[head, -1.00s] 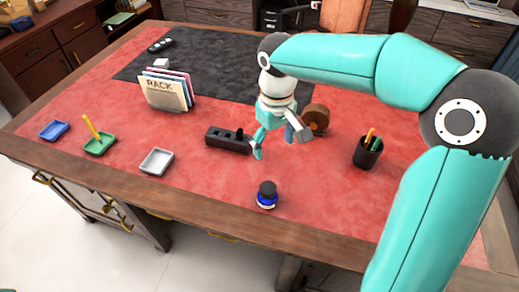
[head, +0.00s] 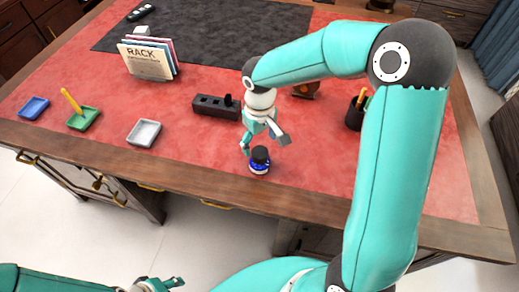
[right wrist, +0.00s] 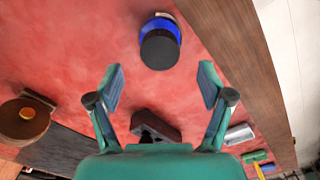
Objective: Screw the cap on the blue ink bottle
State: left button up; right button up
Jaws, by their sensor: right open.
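The blue ink bottle (head: 259,169) stands upright near the desk's front edge. Its black cap (head: 260,154) sits on top; how tightly cannot be told. In the right wrist view the cap (right wrist: 160,50) is ahead of the fingers, with the blue glass (right wrist: 160,23) beyond it. My right gripper (head: 264,143) is open and empty, pointing down just behind and above the bottle, its fingertips apart from the cap. My left gripper (head: 160,284) is at the bottom edge, in front of the desk, partly cut off; its finger state is unclear.
A black block with slots (head: 216,107) lies behind the right gripper. A grey tray (head: 144,132), a green tray (head: 84,121) and a blue tray (head: 34,108) are to the left. A black pen cup (head: 354,117) stands right.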

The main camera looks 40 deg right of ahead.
aim_at(260, 152)
jog(key=shift+f, duration=2.4)
jog(key=c, duration=1.2)
jog(key=shift+c, duration=0.2)
